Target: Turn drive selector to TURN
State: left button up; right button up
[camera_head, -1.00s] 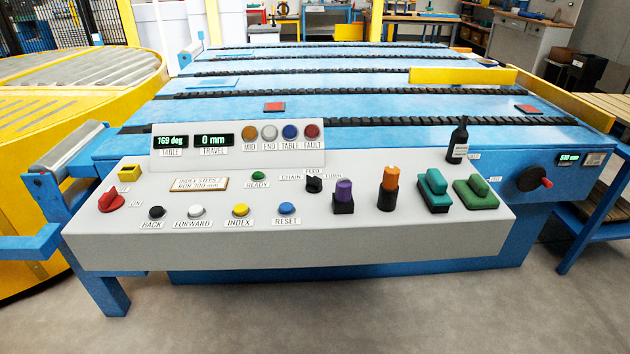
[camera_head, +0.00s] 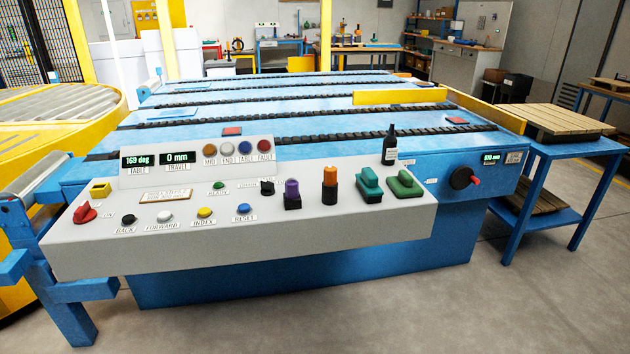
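The grey control panel (camera_head: 240,240) stands in front of the blue conveyor. A small black selector knob (camera_head: 267,188) sits near the middle of the panel, just left of the purple-topped control (camera_head: 292,194). Small labels lie around the knob; they are too small to read surely now, and its pointing direction is hard to tell. A red rotary knob (camera_head: 85,213) is at the panel's left end, beside a small label. Neither of my grippers shows in the head view.
Black, white, yellow and blue buttons line the panel front. The displays (camera_head: 160,160) read 169 deg and 0 mm. Open floor (camera_head: 400,310) lies in front.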

aim_at(266, 188)
jog(key=z, duration=0.65)
jog(key=i, duration=0.75)
jog(key=u, duration=2)
